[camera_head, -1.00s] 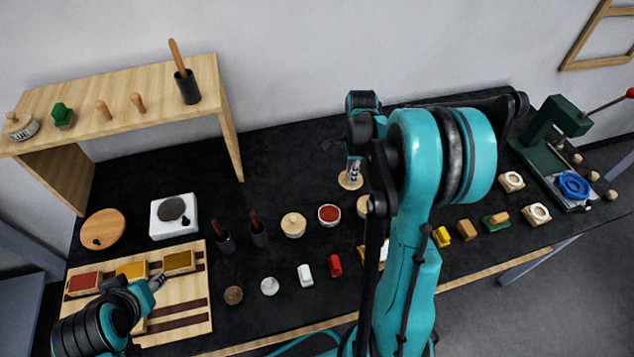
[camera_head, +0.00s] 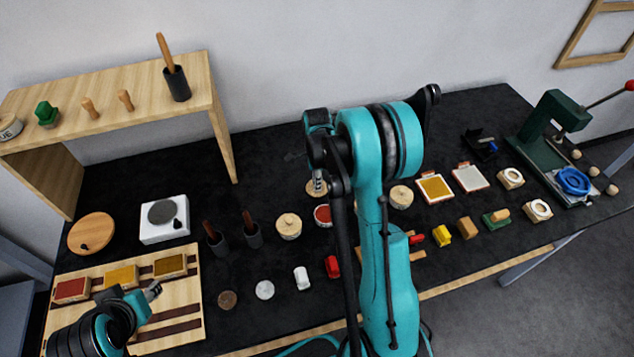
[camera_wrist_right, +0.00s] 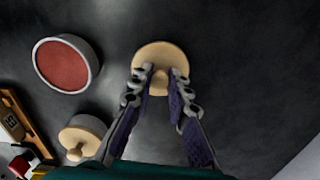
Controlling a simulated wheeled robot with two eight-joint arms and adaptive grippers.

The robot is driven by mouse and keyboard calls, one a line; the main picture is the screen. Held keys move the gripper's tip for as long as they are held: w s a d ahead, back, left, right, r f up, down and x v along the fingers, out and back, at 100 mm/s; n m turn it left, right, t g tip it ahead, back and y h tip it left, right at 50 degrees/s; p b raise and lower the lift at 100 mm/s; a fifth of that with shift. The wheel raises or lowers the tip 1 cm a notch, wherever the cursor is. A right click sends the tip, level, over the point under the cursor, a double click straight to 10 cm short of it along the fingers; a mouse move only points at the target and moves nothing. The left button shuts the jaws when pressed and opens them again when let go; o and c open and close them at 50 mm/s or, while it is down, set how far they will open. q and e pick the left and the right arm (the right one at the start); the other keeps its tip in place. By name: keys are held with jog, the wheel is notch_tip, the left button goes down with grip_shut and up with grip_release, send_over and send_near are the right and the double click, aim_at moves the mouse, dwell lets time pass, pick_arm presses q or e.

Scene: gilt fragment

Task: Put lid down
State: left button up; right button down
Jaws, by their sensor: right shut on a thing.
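My right gripper (camera_head: 318,178) is shut on the knob of a round pale wooden lid (camera_head: 317,189). The lid also shows in the right wrist view (camera_wrist_right: 160,50), with the fingertips (camera_wrist_right: 158,82) at its knob. I cannot tell whether the lid touches the table or hangs just above it. A round jar with red contents (camera_head: 322,214) stands open close by; in the wrist view this open jar (camera_wrist_right: 66,64) is left of the lid, apart from it. My left gripper (camera_head: 153,291) is over the wooden rack at lower left; its jaws are too small to read.
A lidded jar (camera_head: 289,225) stands left of the open one, another pale round piece (camera_head: 401,196) right of my arm. Dark cups (camera_head: 215,240), small blocks (camera_head: 442,235) and a green press (camera_head: 552,125) surround them. Bare black table (camera_head: 270,160) lies behind the lid.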

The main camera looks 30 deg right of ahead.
jog(key=shift+f, duration=0.15)
jog(key=c, duration=1.5)
grip_release()
jog(key=shift+o, duration=0.2)
